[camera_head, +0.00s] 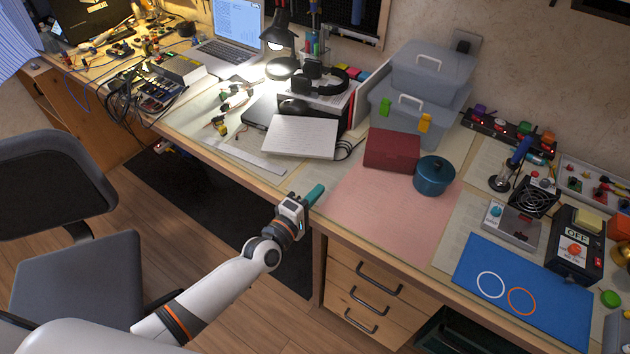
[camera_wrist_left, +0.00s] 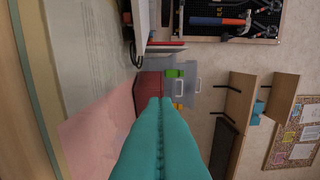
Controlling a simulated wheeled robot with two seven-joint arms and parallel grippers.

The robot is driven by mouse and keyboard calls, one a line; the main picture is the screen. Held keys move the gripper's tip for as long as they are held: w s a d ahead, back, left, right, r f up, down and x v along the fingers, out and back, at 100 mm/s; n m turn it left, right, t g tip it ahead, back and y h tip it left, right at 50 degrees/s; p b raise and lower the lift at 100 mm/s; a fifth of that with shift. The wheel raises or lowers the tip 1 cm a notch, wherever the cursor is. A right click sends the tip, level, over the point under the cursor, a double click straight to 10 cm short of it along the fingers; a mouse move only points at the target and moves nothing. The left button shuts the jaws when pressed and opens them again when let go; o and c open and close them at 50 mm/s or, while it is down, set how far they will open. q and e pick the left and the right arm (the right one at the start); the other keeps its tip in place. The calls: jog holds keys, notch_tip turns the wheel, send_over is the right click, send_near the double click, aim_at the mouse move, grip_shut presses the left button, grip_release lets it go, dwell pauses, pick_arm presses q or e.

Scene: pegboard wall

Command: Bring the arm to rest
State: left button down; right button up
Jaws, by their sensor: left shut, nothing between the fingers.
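My left arm comes in from the lower left of the head view. My left gripper (camera_head: 313,195) has teal fingers that are shut with nothing between them. It is at the front edge of the desk, left of the pink mat (camera_head: 372,210). In the left wrist view the shut teal fingers (camera_wrist_left: 162,105) point toward the dark red box (camera_wrist_left: 149,86) and the grey bins. My right gripper is not in view.
Grey bins (camera_head: 430,75) stand at the back. A chair (camera_head: 70,250) is at the left, with open floor between.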

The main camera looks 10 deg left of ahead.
pick_arm(q)
jog(key=shift+s+d+f, duration=0.15)
jog(key=shift+s+d, duration=0.05)
jog(key=s+d+f+m+g, duration=0.1)
jog(key=s+d+m+g, duration=0.1)
jog(key=s+m+g, duration=0.4)
jog(key=s+d+f+m+g, duration=0.1)
jog(key=s+d+m, duration=0.1)
jog(key=s+m, duration=0.4)
jog(key=s+a+m+g+y, duration=0.25)
jog(key=s+a, duration=0.35)
jog(key=s, duration=0.3)
jog(key=s+a+m+g+y, duration=0.1)
jog(key=s+a+g+y, duration=0.3)
jog(key=s+a, duration=0.3)
jog(key=s+f+g, duration=0.1)
jog(key=s+f, duration=0.2)
jog(key=f, duration=2.4)
jog(key=s+a+f+g, duration=0.1)
jog(key=s+a+f, duration=0.1)
jog(key=s+f, duration=1.2)
jog(key=shift+s+a+f+m, duration=0.25)
jog(key=shift+s+m, duration=0.1)
jog(key=shift+s, duration=0.7)
